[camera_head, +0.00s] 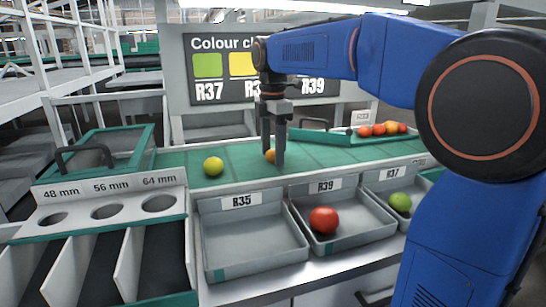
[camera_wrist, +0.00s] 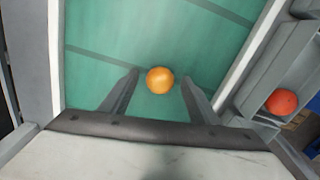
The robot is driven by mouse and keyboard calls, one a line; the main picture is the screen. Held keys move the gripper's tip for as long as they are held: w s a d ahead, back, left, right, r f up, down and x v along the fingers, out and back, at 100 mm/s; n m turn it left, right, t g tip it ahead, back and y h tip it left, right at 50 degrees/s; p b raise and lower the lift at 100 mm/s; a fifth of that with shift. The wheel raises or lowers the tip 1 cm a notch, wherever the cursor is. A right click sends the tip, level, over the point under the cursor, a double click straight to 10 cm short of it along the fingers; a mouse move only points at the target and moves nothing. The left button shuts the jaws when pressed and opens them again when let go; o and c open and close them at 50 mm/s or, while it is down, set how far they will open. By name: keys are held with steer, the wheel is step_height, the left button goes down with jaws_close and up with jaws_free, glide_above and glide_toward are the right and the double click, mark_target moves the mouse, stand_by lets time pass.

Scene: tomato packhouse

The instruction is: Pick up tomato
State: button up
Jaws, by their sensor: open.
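An orange tomato (camera_head: 269,156) lies on the green belt (camera_head: 235,158), partly hidden behind a finger of my gripper (camera_head: 272,160) in the head view. In the wrist view the orange tomato (camera_wrist: 160,80) sits between and slightly beyond the two open fingertips of my gripper (camera_wrist: 160,82), with a gap on both sides. My gripper points down and holds nothing. A yellow tomato (camera_head: 213,166) lies on the belt to the left.
Trays in front are labelled R35 (camera_head: 256,270), empty, R39 (camera_head: 352,240) with a red tomato (camera_head: 323,220), and R37 with a green tomato (camera_head: 400,202). A sizing board (camera_head: 75,207) stands left. Several tomatoes (camera_head: 378,130) sit at the back right.

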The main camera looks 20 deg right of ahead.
mark_target(272, 150)
steer(key=c, duration=0.8)
steer(key=shift+c, duration=0.2)
steer(key=shift+r, duration=1.8)
steer(key=s, duration=3.2)
